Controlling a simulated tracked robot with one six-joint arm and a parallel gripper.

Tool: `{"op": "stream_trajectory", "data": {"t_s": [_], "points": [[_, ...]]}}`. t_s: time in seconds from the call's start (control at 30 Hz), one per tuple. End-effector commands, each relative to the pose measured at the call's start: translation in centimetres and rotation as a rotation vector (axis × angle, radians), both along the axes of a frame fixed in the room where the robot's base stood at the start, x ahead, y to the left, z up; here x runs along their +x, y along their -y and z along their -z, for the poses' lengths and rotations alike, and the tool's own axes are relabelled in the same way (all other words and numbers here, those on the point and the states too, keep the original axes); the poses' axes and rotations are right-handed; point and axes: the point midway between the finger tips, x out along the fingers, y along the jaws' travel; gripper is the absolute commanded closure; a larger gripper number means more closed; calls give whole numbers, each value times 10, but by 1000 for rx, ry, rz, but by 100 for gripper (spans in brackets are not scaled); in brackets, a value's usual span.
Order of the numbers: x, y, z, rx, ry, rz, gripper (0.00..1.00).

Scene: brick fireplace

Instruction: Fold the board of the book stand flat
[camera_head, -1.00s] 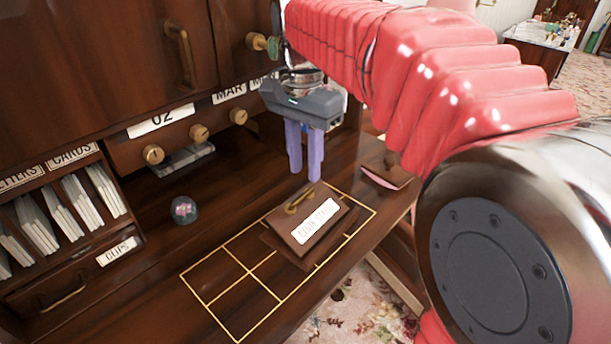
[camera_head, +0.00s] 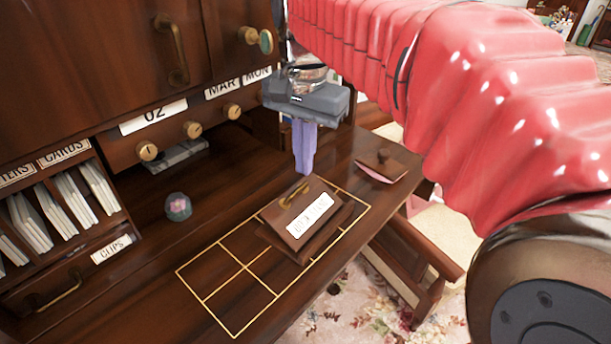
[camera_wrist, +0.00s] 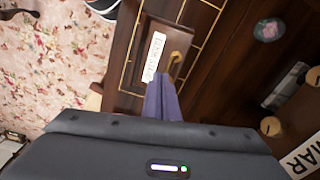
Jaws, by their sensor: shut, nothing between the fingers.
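The book stand sits on the desk's gold-lined grid. Its brown board (camera_head: 290,217) carries a white label and a brass handle (camera_head: 294,196), and is tilted up above its dark base (camera_head: 322,243). My gripper (camera_head: 304,172) points down with its purple fingers together and empty, just behind the board's upper edge near the handle. Whether the fingertips touch the board cannot be told. In the wrist view the board (camera_wrist: 174,44) lies just beyond the shut fingers (camera_wrist: 162,82), with the handle beside them.
A glass paperweight (camera_head: 178,207) is to the left. Drawers with brass knobs (camera_head: 190,129) and a card rack (camera_head: 55,208) stand behind. The grid's front left cells are bare.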

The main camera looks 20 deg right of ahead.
Motion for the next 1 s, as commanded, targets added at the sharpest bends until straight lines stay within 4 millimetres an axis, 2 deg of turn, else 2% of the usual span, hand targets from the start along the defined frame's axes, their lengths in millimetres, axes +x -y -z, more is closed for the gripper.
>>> {"op": "stream_trajectory", "data": {"t_s": [0.1, 0.37, 0.7, 0.9, 1.0], "points": [[-21, 2, 7, -6, 56, -99, 100], [-62, 5, 32, -40, 175, -325, 100], [-112, 9, 78, -131, 322, -612, 100], [-132, 10, 103, -191, 386, -741, 100], [-136, 10, 109, -207, 401, -772, 100]]}}
